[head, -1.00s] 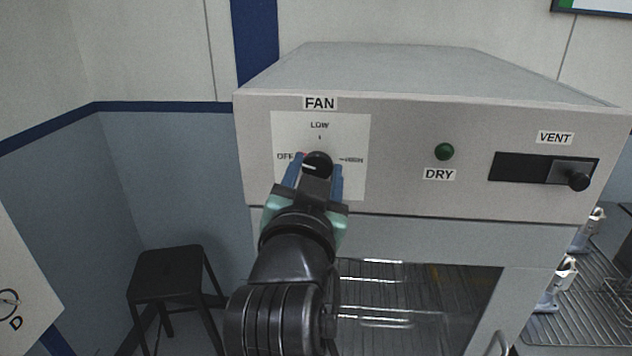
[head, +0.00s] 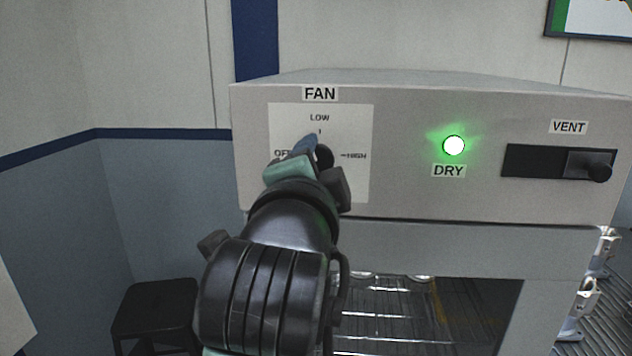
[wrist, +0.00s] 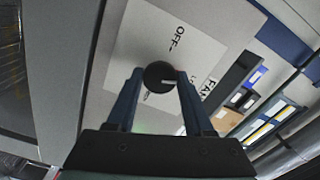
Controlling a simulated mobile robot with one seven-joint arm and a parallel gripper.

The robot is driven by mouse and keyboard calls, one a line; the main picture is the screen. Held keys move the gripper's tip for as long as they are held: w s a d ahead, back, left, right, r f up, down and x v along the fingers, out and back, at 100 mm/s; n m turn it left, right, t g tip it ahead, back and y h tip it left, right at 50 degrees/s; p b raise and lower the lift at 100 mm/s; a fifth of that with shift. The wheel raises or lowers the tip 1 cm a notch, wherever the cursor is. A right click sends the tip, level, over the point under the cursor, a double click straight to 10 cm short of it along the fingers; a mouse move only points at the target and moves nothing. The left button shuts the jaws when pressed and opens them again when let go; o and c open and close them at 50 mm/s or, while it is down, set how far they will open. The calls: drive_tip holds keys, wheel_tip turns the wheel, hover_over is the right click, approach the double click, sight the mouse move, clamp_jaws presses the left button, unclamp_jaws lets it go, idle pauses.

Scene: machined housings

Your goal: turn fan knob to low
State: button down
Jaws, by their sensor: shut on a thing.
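The round black fan knob (head: 324,156) sits on a white plate (head: 355,185) marked OFF at left, LOW at top and HIGH at right. My gripper (head: 316,151) is shut on the knob, with its body rolled over and partly covering the knob and the plate's lower left. In the wrist view the knob (wrist: 159,75) lies between the two blue fingertips (wrist: 160,84). Its white line points right, toward the LOW lettering and away from OFF. The line is hidden in the head view.
The green DRY light (head: 453,145) glows brightly on the panel right of the knob. A black VENT slider (head: 598,171) is further right. A black stool (head: 155,312) stands below left. Racks with metal parts (head: 588,292) are at the right.

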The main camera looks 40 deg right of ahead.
drive_tip(key=shift+f+m+b, duration=0.1)
drive_tip(key=shift+m+b, duration=1)
drive_tip(key=shift+m, duration=0.8)
drive_tip(key=shift+c, duration=1.4)
unclamp_jaws()
drive_tip(key=b+v, duration=0.2)
drive_tip(key=v, duration=1.1)
